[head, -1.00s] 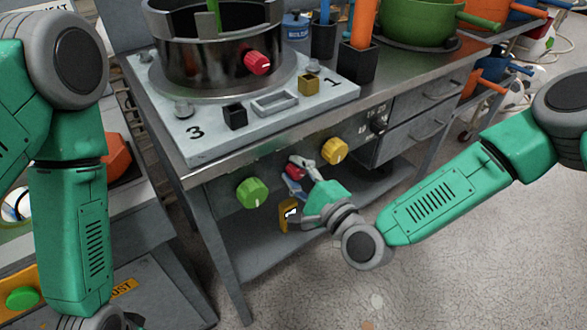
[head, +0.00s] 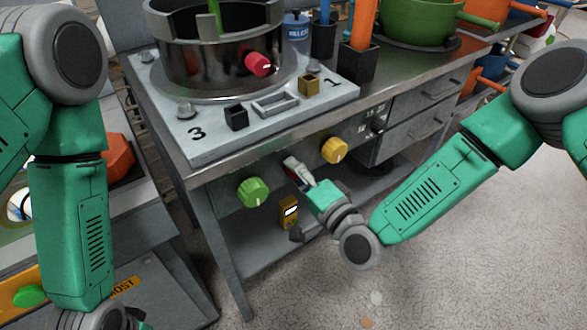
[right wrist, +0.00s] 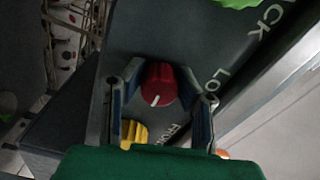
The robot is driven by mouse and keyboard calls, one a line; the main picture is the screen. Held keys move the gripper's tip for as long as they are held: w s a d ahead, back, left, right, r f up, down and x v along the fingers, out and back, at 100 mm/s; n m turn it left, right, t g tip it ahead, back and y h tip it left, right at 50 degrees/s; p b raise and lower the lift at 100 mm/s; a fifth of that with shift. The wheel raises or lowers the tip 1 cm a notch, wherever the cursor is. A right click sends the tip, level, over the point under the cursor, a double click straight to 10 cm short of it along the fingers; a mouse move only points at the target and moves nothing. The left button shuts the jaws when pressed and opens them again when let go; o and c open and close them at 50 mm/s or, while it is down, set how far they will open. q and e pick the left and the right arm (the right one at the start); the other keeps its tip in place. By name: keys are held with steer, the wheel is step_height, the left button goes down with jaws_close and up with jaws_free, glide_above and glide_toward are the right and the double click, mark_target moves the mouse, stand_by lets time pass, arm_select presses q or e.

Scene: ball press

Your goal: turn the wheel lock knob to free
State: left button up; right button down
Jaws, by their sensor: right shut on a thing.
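The red knob (right wrist: 160,82), with a white pointer line, sits on the grey panel in the right wrist view, below the lettering "LOCK". My right gripper (right wrist: 164,88) is shut on it, one finger on each side. In the head view my right gripper (head: 299,171) reaches the panel between the green knob (head: 253,191) and the yellow knob (head: 334,150), and hides most of the red knob. The pointer slants towards the bottom of the wrist view. My left arm shows at the left of the head view; its gripper is cut off by the bottom edge.
A metal pot with a red knob (head: 258,64) stands on the grey plate above.

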steer(key=shift+s+f, duration=0.3)
steer(key=shift+f, duration=0.15)
steer(key=c, duration=1.2)
jaws_free()
steer(key=shift+d, duration=0.1)
steer(key=shift+w+d+r, duration=0.1)
steer(key=shift+d+r, duration=0.05)
steer(key=shift+r, duration=0.1)
steer(key=v, duration=1.2)
